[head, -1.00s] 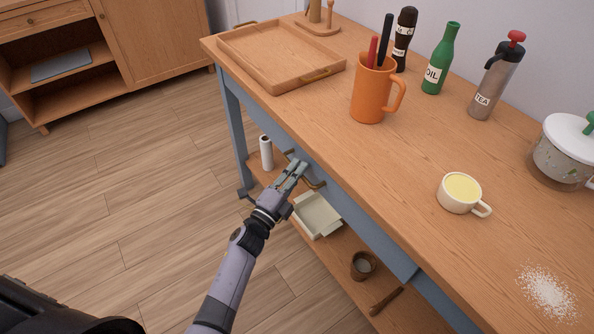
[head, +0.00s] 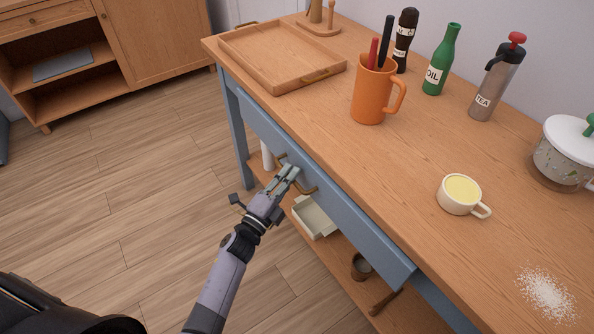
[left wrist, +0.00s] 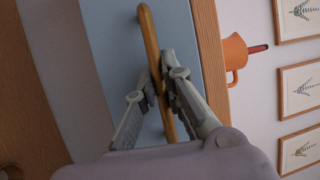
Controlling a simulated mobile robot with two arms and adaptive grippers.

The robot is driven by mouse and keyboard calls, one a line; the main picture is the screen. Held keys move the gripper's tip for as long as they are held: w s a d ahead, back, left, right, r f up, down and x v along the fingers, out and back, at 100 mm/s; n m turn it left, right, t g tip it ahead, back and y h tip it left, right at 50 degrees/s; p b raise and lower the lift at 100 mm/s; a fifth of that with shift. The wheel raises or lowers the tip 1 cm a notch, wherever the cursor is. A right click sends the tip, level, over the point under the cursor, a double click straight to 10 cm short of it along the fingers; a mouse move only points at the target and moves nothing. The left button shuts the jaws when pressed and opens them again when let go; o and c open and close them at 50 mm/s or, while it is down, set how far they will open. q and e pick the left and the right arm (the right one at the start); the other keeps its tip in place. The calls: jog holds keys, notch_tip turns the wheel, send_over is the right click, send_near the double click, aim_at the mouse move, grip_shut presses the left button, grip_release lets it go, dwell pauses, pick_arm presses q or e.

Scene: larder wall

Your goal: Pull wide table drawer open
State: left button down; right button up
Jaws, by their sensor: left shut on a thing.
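The wide table drawer (head: 345,215) is a long blue front under the wooden tabletop. In the head view its front stands a little out from the table, so it is slightly open. Its brass bar handle (left wrist: 150,45) runs between the fingers in the left wrist view. My left gripper (head: 288,174) is at the drawer front, and it also shows in the left wrist view (left wrist: 163,88). It is shut on the handle. Part of the handle is hidden behind the fingers in the head view. My right gripper is not in view.
On the tabletop (head: 400,160) stand a wooden tray (head: 240,57), an orange mug (head: 367,95), a green oil bottle (head: 440,62) and a cream cup (head: 458,192). A lower shelf (head: 340,283) holds a pale container (head: 312,217). The floor left of the table is clear.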

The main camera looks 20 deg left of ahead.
pick_arm(q)
jog(key=s+a+p, duration=0.1)
jog(key=s+a, duration=1.4)
jog(key=s, duration=0.4)
jog(key=shift+s, duration=0.2)
jog(key=shift+f, duration=0.1)
jog(key=c, duration=1.7)
grip_release()
jog(key=v, duration=1.2)
